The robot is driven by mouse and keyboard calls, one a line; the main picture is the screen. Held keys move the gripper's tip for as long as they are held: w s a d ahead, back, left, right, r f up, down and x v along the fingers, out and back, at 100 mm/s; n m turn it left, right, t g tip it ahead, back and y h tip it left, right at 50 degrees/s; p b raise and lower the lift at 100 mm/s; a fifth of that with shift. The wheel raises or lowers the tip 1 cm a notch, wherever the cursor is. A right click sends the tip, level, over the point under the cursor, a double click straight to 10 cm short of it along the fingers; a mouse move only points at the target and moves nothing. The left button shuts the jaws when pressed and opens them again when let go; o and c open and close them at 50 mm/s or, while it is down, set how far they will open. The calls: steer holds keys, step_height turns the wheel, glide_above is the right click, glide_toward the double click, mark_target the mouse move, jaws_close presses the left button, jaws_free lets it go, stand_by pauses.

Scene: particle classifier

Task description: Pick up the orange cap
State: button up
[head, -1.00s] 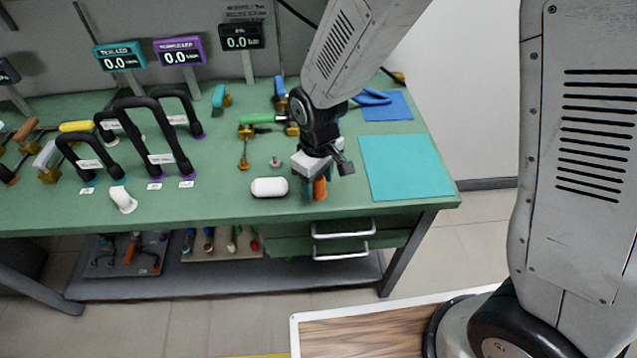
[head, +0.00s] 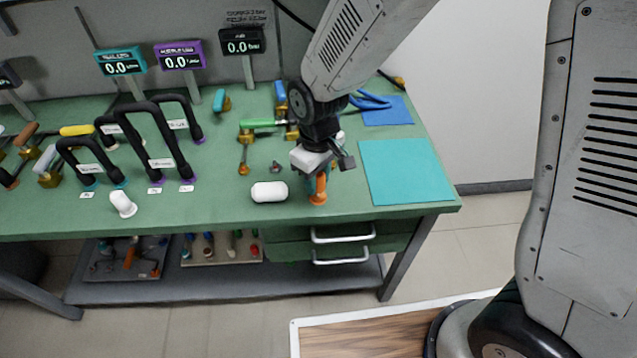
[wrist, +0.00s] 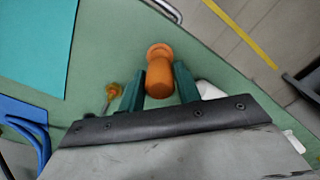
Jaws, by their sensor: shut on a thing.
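The orange cap (wrist: 159,70) has a rounded body and a wider flared end. In the wrist view it lies between the two teal fingers of my gripper (wrist: 159,88), which is shut on it. In the head view the cap (head: 318,194) shows below my gripper (head: 317,181), near the front edge of the green bench, with its wide end down. My fingers partly hide its upper part. I cannot tell whether its base touches the bench.
A white cylinder (head: 269,191) lies just left of my gripper. A teal mat (head: 405,170) lies to the right, with a blue mat (head: 388,111) behind it. Black handles (head: 150,135) stand at left. Drawers (head: 340,243) sit below the front edge.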

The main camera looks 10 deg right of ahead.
steer(key=s+a+r, duration=0.2)
steer(key=s+a, duration=0.1)
steer(key=s, duration=1.2)
steer(key=shift+s+r, duration=0.2)
steer(key=shift+s, duration=0.15)
steer(key=shift+r, duration=2.35)
steer(key=shift+r, duration=0.1)
step_height(320, 180, up, 3)
steer(key=shift+f, duration=0.1)
